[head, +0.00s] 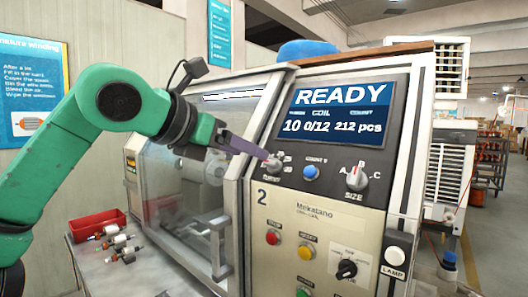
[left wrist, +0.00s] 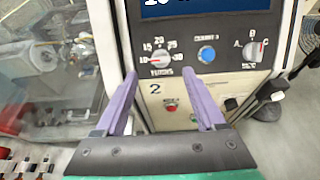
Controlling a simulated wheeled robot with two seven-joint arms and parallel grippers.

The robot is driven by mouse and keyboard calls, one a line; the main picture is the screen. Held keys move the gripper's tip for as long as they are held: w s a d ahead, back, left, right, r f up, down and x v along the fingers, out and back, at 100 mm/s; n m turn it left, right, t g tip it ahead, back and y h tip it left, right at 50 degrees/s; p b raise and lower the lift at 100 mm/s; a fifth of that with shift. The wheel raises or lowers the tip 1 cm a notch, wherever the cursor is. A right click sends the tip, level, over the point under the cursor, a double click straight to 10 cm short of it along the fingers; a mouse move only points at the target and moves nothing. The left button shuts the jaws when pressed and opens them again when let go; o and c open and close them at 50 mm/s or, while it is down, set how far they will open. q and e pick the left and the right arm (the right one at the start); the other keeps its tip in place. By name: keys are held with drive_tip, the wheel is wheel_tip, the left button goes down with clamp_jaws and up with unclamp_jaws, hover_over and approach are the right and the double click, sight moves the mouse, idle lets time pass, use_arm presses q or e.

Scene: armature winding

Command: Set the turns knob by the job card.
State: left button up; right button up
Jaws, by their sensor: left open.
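The turns knob (head: 273,164) is a small grey dial on the front panel of the winding machine. In the left wrist view the turns knob (left wrist: 163,54) has a scale from 10 to 30, and its red mark appears to point left at 10. The display (head: 338,109) reads READY, with 10 at its left, 0/12 and 212 pcs. My left gripper (head: 262,152) is open and empty, its purple fingers reaching toward the knob. In the left wrist view the fingertips (left wrist: 160,74) are spread just below the dial; contact cannot be told. No job card is readable.
A blue button (head: 311,173) and the size knob (head: 357,178) sit right of the turns knob. Below are a red button (head: 273,237), a yellow button (head: 306,251) and a black knob (head: 346,269). A red tray (head: 97,224) and several small parts lie at left.

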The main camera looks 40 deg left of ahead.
sight(270, 161)
use_arm(q)
drive_tip(key=p+x, duration=0.1)
drive_tip(key=x, duration=0.6)
drive_tip(key=shift+p, duration=0.4)
drive_tip(key=shift+s, duration=0.15)
drive_tip(key=shift+c, duration=0.4)
clamp_jaws()
use_arm(e)
drive_tip(key=shift+w+r, duration=0.75)
drive_tip(key=shift+r, duration=0.35)
